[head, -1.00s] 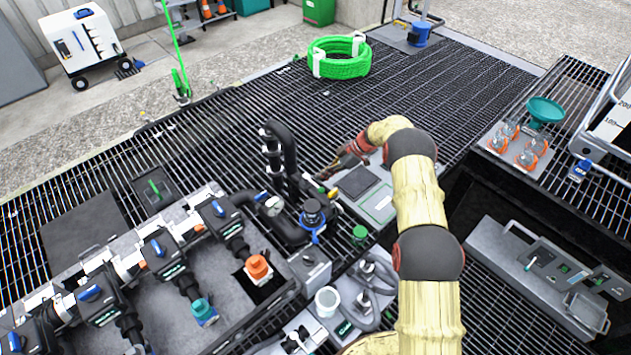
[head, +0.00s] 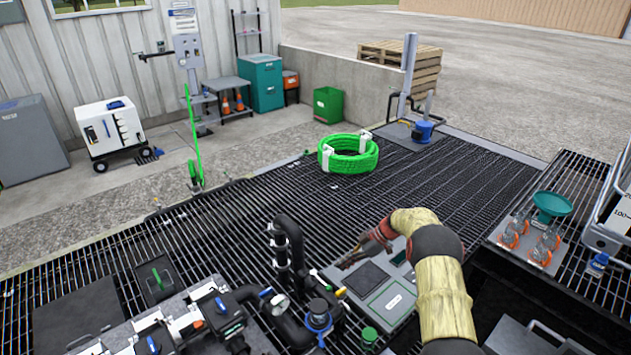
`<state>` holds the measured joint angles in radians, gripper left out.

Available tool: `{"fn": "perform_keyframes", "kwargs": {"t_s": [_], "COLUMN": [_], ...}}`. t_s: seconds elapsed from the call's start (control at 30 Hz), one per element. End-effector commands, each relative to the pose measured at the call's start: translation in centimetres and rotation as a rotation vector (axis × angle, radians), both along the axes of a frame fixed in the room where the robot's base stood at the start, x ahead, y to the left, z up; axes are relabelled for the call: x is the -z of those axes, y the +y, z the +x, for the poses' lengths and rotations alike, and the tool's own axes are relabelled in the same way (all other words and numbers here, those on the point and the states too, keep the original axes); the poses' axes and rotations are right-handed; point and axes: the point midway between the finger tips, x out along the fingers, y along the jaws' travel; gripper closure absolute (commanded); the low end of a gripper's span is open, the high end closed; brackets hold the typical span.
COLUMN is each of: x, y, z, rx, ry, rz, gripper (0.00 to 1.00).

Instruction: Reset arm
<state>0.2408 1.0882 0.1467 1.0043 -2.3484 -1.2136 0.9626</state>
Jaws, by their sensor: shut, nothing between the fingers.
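My arm rises from the bottom right of the head view in a cream sleeve with dark joint bands. It bends over to the left at its top. My gripper (head: 350,262) points left and down, above or beside a grey panel with dark and green-edged squares (head: 392,302). The fingers are small and dark in this view, shut and empty. Whether the tips touch the panel cannot be told.
Black pipework (head: 288,255) and a blue-collared valve (head: 318,315) stand left of my gripper. A green hose coil (head: 348,155) lies on the open grating behind. A rack with orange-clipped jars (head: 528,240) and a teal funnel (head: 552,205) is at the right.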

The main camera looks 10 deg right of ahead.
Motion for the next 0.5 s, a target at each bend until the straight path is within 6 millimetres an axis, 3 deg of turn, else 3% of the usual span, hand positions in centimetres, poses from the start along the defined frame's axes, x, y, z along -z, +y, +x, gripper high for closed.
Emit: {"fn": "perform_keyframes", "kwargs": {"t_s": [0.13, 0.33, 0.4, 0.5], "x": [0.5, 2.3, 3.0, 1.4], "y": [-0.6, -2.4, -3.7, -6.7], "z": [1.2, 7.3, 8.8, 10.6], "rx": [-0.016, 0.176, 0.288, 0.46], "ry": [-0.074, -0.294, -0.346, -0.41], "rz": [-0.031, -0.092, -0.126, -0.197], "gripper": [1.0, 1.0, 1.0, 1.0]}}
